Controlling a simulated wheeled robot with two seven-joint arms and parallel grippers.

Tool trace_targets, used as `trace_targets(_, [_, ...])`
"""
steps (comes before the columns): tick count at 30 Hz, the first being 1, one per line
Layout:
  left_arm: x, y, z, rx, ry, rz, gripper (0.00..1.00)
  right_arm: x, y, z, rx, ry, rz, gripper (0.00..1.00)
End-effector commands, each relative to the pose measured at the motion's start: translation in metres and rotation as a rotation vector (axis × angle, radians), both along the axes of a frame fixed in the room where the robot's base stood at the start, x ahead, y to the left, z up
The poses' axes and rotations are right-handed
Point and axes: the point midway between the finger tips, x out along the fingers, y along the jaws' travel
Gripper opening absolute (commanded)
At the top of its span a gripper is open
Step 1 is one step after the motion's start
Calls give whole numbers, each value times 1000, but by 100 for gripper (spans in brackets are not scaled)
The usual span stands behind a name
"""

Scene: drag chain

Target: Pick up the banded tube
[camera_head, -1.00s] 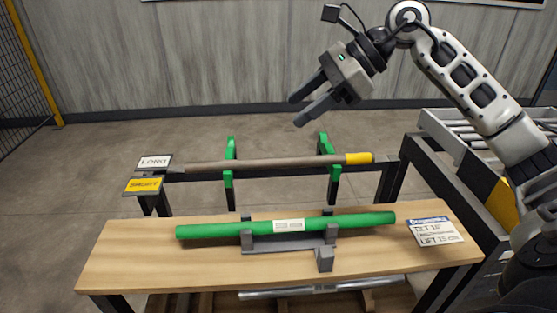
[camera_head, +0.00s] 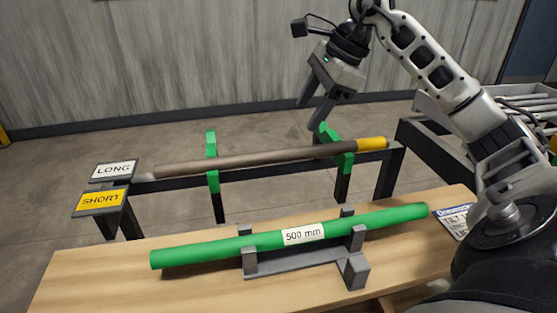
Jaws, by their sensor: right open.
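A brown-grey tube (camera_head: 245,160) with a yellow band (camera_head: 371,144) at its right end lies across two green holders on the dark rack behind the bench. A green tube (camera_head: 205,251) with a white "500 mm" label (camera_head: 303,233) lies in a grey cradle (camera_head: 297,261) on the wooden bench. My right gripper (camera_head: 311,114) is open and empty. It points down and to the left, above the right part of the brown tube in the picture, apart from it. My left gripper is not in view.
Green holders (camera_head: 212,170) rise from the rack (camera_head: 280,168). "LONG" (camera_head: 113,170) and "SHORT" (camera_head: 101,201) signs stand at its left end. A printed card (camera_head: 453,219) lies at the bench's right, partly hidden by my arm. The wooden bench (camera_head: 80,290) is bare at front left.

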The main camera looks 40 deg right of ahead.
Motion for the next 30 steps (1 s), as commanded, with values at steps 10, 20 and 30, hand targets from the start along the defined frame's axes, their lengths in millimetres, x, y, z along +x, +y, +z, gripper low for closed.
trace_targets(10, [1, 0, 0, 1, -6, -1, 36, 18, 13, -48, 1, 0, 1, 52])
trace_targets(20, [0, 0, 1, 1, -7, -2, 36, 26, 22, -85, 5, 3, 2, 52])
trace_targets(30, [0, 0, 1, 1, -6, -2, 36, 32, 24, -98, 0, -1, -1, 52])
